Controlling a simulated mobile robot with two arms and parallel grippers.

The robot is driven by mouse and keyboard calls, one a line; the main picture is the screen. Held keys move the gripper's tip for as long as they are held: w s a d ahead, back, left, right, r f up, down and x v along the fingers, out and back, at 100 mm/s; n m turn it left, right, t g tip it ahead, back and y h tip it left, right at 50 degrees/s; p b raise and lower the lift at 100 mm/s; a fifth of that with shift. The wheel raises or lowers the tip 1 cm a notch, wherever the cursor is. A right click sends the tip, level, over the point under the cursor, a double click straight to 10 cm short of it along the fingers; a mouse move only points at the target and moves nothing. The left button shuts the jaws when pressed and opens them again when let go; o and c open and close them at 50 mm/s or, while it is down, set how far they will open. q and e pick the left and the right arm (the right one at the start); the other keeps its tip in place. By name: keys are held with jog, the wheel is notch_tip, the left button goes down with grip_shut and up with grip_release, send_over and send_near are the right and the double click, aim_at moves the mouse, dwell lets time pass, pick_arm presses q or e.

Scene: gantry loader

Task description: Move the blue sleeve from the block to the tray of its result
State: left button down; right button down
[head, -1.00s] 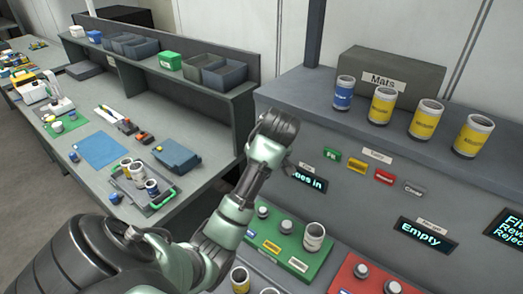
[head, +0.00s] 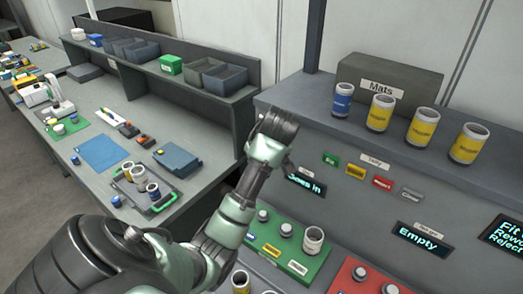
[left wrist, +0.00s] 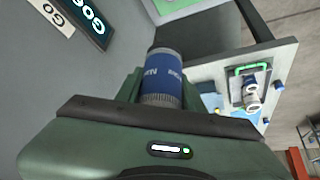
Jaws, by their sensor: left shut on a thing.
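My left gripper (left wrist: 162,92) is shut on a blue sleeve (left wrist: 163,70) with a pale ridged end, shown in the left wrist view. In the head view my own wrist hides the gripper and this sleeve. A green tray (head: 318,268) with knobs, labels and a grey-white cylinder lies low in the middle of the head view. A red tray (head: 342,284) is beside it, cut off by the lower edge. I cannot pick out the block for certain. My right gripper is not in view.
Another blue can (head: 343,100) and several yellow cans (head: 421,127) stand on the ledge before the Mats box (head: 390,79). Displays (head: 422,238) and coloured buttons line the panel below. The left bench (head: 95,185) holds cans, tools and a blue mat (head: 103,152).

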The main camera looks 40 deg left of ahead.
pick_arm(q)
jog(key=shift+r+p, duration=0.85)
jog(key=shift+r, duration=0.65)
jog(key=shift+f, duration=0.1)
